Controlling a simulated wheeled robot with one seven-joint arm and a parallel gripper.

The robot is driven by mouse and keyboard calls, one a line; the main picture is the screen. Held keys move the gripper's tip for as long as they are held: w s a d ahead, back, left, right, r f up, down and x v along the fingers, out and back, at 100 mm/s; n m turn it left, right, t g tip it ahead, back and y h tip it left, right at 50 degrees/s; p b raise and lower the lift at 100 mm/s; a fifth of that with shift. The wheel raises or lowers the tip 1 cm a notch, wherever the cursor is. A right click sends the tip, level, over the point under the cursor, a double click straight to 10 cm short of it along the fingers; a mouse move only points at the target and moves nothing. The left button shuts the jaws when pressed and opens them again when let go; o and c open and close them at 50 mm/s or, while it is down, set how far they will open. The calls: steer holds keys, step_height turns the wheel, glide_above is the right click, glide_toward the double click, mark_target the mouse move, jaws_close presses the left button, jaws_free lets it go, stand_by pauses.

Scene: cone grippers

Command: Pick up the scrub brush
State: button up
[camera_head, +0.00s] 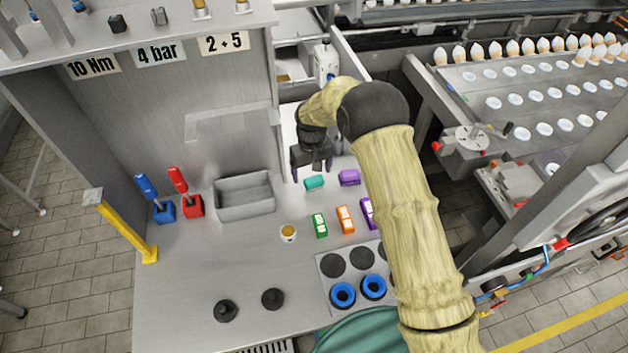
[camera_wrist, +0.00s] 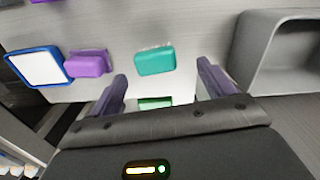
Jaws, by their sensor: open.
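A teal block-shaped brush (camera_head: 314,182) lies on the grey worktop, just in front of my gripper in the head view. In the wrist view the teal brush (camera_wrist: 155,62) lies beyond the fingertips, roughly between their lines, with a pale fringe along its far edge. A similar purple block (camera_head: 349,177) lies to its right; in the wrist view this purple block (camera_wrist: 88,64) is left of the teal one. I cannot tell for certain which one is the scrub brush. My gripper (camera_head: 312,171) is open and empty above the worktop; its purple-grey fingers (camera_wrist: 162,80) are spread apart.
Green (camera_head: 320,225), orange (camera_head: 345,219) and purple (camera_head: 367,213) labelled blocks stand nearby. A grey bin (camera_head: 245,208) is to the left, a small cup (camera_head: 288,233) in front. A white-faced blue-rimmed object (camera_wrist: 35,67) lies beyond the purple block.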

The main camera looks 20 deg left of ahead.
mark_target(314, 179)
steer(key=shift+f, duration=0.2)
steer(key=shift+w+d+f+p, duration=0.15)
steer(key=shift+f+p, duration=0.55)
steer(key=shift+f, duration=0.6)
steer(key=shift+w+d+f+p, duration=0.15)
steer(key=shift+f+p, duration=0.55)
steer(key=shift+f, duration=0.6)
steer(key=c, duration=1.1)
steer(key=shift+r, duration=0.1)
step_height(314, 179, up, 10)
steer(key=b, duration=0.3)
